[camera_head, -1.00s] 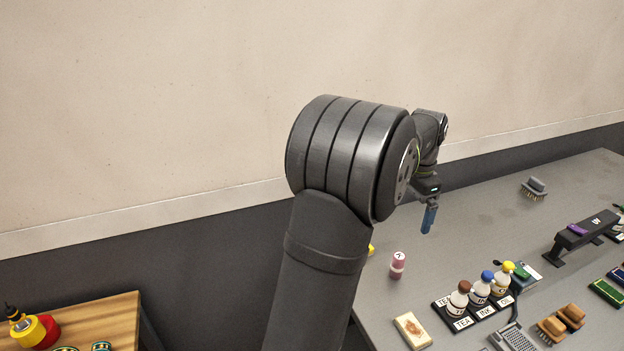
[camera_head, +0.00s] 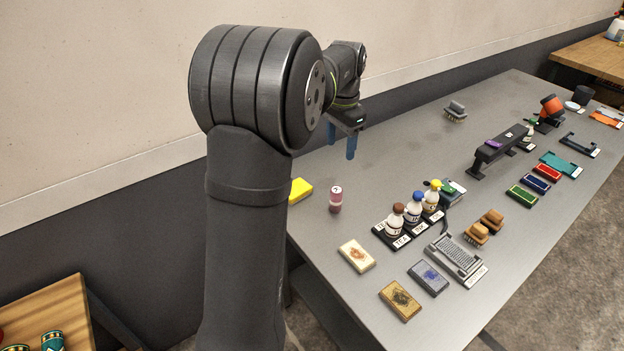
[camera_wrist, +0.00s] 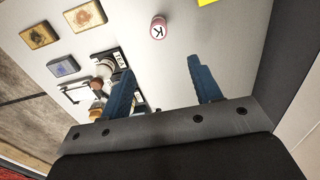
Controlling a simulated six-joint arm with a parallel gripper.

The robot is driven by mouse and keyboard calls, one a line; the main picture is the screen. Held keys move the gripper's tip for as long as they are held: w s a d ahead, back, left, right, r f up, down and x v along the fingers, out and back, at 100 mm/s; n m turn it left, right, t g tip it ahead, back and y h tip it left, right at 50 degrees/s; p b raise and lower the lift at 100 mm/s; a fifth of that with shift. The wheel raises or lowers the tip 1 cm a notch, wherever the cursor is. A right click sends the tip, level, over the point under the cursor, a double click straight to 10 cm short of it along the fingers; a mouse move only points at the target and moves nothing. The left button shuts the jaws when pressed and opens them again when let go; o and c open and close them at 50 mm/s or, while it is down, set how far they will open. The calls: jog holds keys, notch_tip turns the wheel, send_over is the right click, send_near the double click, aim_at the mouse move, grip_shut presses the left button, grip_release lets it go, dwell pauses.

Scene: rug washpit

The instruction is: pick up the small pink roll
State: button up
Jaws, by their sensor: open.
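The small pink roll (camera_head: 336,199) stands upright on the grey table, with a pale top bearing a dark mark. In the wrist view the roll (camera_wrist: 158,30) is seen from above, beyond the fingertips and apart from them. My gripper (camera_head: 341,142) has two blue fingers pointing down over the table, behind the roll in the head view. In the wrist view my gripper (camera_wrist: 158,72) has its fingers spread with nothing between them.
A yellow block (camera_head: 300,190) lies left of the roll. Labelled bottles (camera_head: 414,206) in a black rack stand to its right. Stained tiles (camera_head: 357,256) and brushes (camera_head: 479,233) lie nearer the front. A black stand (camera_head: 497,150) is farther right.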

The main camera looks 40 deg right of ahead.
aim_at(336, 200)
jog(key=shift+n, duration=0.6)
jog(key=f, duration=2)
jog(key=shift+s+a, duration=0.1)
jog(key=shift+a, duration=0.1)
jog(key=shift+r, duration=0.1)
jog(key=c, duration=1.1)
